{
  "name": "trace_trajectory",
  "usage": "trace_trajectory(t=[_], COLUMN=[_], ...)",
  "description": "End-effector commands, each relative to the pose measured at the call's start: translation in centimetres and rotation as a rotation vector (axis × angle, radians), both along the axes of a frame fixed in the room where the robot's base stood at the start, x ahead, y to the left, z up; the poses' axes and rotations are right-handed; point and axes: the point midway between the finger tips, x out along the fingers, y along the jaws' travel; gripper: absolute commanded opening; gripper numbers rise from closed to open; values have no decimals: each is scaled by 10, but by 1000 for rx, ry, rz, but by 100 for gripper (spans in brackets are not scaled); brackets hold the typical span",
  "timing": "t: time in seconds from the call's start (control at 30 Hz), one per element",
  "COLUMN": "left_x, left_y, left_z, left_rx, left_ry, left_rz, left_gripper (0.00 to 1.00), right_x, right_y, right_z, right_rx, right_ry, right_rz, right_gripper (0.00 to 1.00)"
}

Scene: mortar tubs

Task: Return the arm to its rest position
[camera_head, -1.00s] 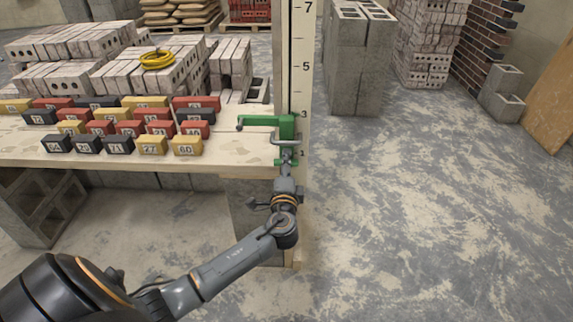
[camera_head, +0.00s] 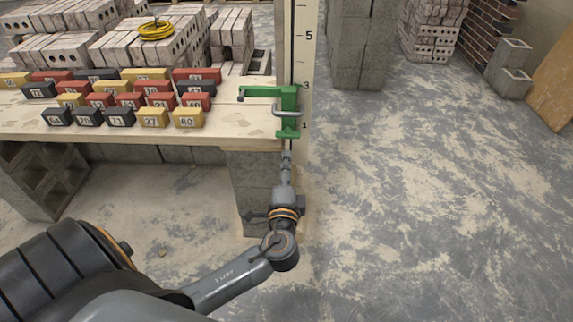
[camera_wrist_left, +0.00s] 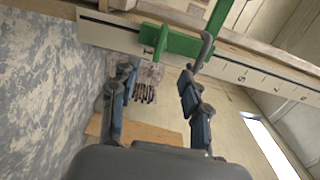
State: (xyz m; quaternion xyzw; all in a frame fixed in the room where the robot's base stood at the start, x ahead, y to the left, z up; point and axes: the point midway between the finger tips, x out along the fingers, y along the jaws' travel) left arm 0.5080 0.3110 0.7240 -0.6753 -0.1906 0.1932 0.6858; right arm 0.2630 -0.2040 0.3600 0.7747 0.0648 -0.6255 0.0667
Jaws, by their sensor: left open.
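My left arm comes in from the lower left in the head view. Its gripper (camera_head: 287,160) is just below the green clamp (camera_head: 288,112) at the bench's right edge, apart from it. In the left wrist view the two fingers of my left gripper (camera_wrist_left: 155,90) are spread, with nothing between them. The green clamp (camera_wrist_left: 180,42) with its grey bar lies beyond the fingertips there, against the numbered post. My right arm and gripper are not in view.
The wooden bench (camera_head: 215,138) holds several numbered red, yellow and dark blocks, with brick stacks and a yellow coil (camera_head: 156,30) behind. A numbered post (camera_head: 302,70) stands at its right end. The concrete floor (camera_head: 430,210) on the right is clear.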

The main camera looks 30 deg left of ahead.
Motion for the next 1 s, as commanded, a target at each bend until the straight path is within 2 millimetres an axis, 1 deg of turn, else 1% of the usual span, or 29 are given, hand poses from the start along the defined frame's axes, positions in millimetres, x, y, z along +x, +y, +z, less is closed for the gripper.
trace_trajectory(t=[0.3, 0.37, 0.43, 0.47, 0.57, 0.6, 0.67, 0.7, 0.77, 0.8, 0.87, 0.9, 0.97, 1.0], left_x=[0, -1, -4, -7, -23, -34, -54, -69, -93, -110, -134, -149, -171, -186], left_y=[0, 1, 2, 2, 1, -1, -6, -12, -21, -29, -40, -48, -61, -69], left_z=[-1, -8, -29, -41, -100, -128, -170, -196, -232, -253, -280, -296, -315, -327], left_rx=[-2, -19, -71, -105, -270, -351, -482, -570, -698, -779, -891, -963, -1060, -1124], left_ry=[2, 16, 57, 81, 194, 248, 328, 378, 449, 492, 547, 580, 624, 650], left_rz=[0, 1, 7, 12, 40, 57, 91, 117, 161, 192, 240, 273, 320, 354], left_gripper=[47, 47, 47, 47, 47, 47, 47, 47, 47, 47, 47, 47, 47, 47], right_x=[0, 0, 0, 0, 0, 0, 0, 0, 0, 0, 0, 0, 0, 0], right_y=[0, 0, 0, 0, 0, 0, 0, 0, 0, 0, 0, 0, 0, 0], right_z=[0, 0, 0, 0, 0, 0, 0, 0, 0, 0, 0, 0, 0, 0], right_rx=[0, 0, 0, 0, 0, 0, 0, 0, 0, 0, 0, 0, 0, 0], right_ry=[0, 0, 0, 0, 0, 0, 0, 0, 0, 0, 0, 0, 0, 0], right_rz=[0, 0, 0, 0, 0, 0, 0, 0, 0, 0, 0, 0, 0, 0], right_gripper=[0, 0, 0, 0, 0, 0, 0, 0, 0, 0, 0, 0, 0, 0])
